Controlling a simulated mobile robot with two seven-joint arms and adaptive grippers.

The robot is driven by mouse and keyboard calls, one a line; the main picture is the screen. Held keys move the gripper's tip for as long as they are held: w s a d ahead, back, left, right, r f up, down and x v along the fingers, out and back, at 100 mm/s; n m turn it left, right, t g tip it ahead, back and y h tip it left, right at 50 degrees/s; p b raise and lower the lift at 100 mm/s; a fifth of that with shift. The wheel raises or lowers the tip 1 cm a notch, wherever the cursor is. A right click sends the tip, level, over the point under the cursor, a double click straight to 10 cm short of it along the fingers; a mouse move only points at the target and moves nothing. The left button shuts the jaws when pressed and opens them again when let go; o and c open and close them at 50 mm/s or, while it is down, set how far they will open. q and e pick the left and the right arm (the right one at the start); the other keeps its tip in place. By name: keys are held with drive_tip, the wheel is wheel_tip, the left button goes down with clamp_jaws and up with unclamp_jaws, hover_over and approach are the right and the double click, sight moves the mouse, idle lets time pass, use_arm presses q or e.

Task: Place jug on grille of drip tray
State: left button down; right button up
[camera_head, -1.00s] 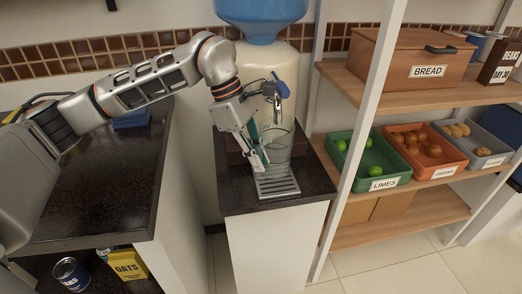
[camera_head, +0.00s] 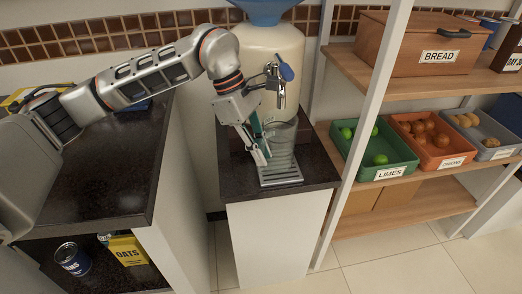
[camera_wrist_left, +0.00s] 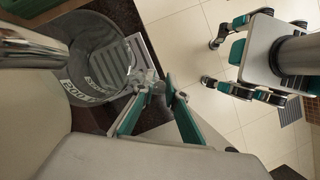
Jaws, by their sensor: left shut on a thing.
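The jug (camera_head: 283,147) is clear, with a wide rim, and is upright or nearly so at the grille of the drip tray (camera_head: 281,178), below the tap. My left gripper (camera_head: 264,154) is at the jug's left side, shut on its handle. The slatted grille (camera_wrist_left: 146,62) shows beside and through the jug. I cannot tell whether the jug's base touches the grille.
The tap (camera_head: 279,84) of the large dispenser (camera_head: 262,52) hangs close above the jug. A shelf post (camera_head: 365,100) stands to the right, with crates of limes (camera_head: 373,152) and onions (camera_head: 433,137). The dark counter (camera_head: 100,175) at left is mostly clear.

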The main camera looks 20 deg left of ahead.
use_arm(q)
drive_tip(key=shift+f, duration=0.35)
drive_tip(key=c, duration=2)
unclamp_jaws()
drive_tip(key=shift+o, duration=0.2)
drive_tip(key=shift+f, duration=0.1)
drive_tip(key=v, duration=1.2)
